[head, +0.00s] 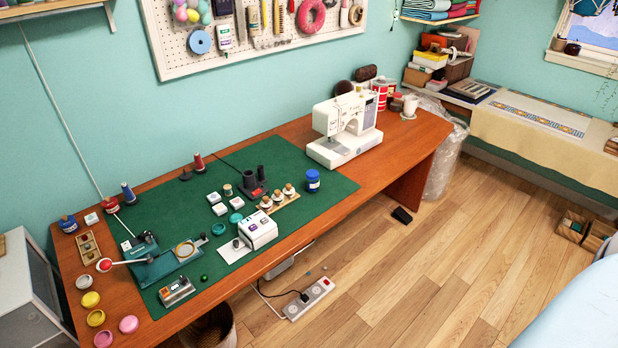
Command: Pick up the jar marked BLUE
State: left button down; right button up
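A blue jar (313,181) with a small light label stands upright near the right part of the green mat (335,197) on the wooden table. A second blue pot (68,224) with a brownish top stands at the table's far left. The lettering on both is too small to read, so I cannot tell which is marked BLUE. Neither of my grippers shows in the head view.
A rack with white-topped jars (277,197), a white box device (257,229) and a black holder (252,183) stand left of the blue jar. A white sewing machine (343,130) stands behind it. The mat's right side is clear. A power strip (308,298) lies on the floor.

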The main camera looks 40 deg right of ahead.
aim_at(312, 185)
jog(key=i+l+u, duration=0.1)
jog(key=l, duration=0.4)
jog(key=i+l+u, duration=0.1)
jog(key=i+l, duration=0.15)
jog(key=l, duration=0.25)
jog(key=i+l+u, duration=0.1)
jog(key=l, duration=0.45)
jog(key=i+l+u, duration=0.15)
jog(key=l, duration=0.35)
jog(key=i+l+u, duration=0.1)
jog(key=l, duration=0.45)
jog(key=i+l+u, duration=0.1)
jog(key=l, duration=0.45)
